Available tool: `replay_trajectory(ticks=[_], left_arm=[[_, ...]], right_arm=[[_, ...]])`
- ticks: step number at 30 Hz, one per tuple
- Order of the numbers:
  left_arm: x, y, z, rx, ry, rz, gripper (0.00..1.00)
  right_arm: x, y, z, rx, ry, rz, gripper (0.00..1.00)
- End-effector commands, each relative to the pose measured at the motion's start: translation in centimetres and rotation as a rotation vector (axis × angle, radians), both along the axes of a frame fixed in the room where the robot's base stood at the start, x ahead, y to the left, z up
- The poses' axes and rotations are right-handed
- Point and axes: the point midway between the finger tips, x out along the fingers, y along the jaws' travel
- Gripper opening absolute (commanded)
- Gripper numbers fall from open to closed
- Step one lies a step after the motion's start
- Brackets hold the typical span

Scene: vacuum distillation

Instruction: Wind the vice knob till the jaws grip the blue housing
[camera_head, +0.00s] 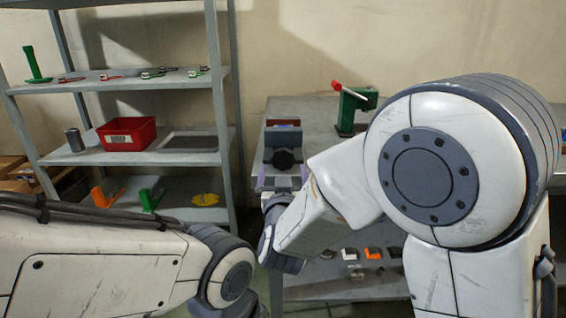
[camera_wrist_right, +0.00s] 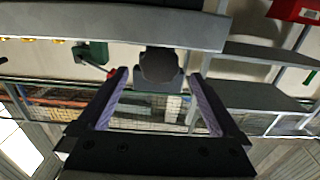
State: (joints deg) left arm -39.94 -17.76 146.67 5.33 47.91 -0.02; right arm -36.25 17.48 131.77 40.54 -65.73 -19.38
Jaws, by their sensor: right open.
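The vice's dark round knob (camera_head: 284,159) faces me at the front edge of the grey bench. Behind it is the blue-grey vice body (camera_head: 283,137), with a reddish-brown strip farther back. I cannot tell the blue housing apart from the vice, nor see any jaw gap. My right gripper (camera_head: 281,182) is open and empty, its two purple-padded fingers just in front of and below the knob. In the right wrist view the knob (camera_wrist_right: 160,66) lies ahead, between the spread fingertips, apart from them. My left arm comes in at lower left; its gripper is out of view.
A green device (camera_head: 356,108) with a red-tipped lever stands on the bench (camera_head: 312,112), right of the vice. Shelves at left hold a red bin (camera_head: 127,134) and small parts. Several small parts lie on the bench's lower shelf. My right arm hides the bench's right side.

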Motion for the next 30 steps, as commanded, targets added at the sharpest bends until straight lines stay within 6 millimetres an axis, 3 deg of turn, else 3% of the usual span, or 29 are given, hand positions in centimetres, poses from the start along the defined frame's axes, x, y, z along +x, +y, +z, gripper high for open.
replay_trajectory(ticks=[3,9,22,28,30], left_arm=[[0.0,0.0,-0.3,0.0,0.0,0.0,0.5],[0.0,0.0,-0.4,0.0,0.0,0.0,0.5],[0.0,0.0,-0.4,0.0,0.0,0.0,0.5],[0.0,0.0,-0.4,0.0,0.0,0.0,0.5],[0.0,0.0,-0.4,0.0,0.0,0.0,0.5]], right_arm=[[2.4,-0.1,-0.1,0.0,0.0,-0.004,1.0],[5.2,-0.1,-0.1,-0.001,0.001,-0.001,1.0],[6.2,0.0,0.0,-0.001,0.001,0.002,1.0],[6.2,0.0,0.0,-0.001,0.001,0.002,0.23],[6.2,0.0,0.0,0.0,0.001,0.002,0.19]])
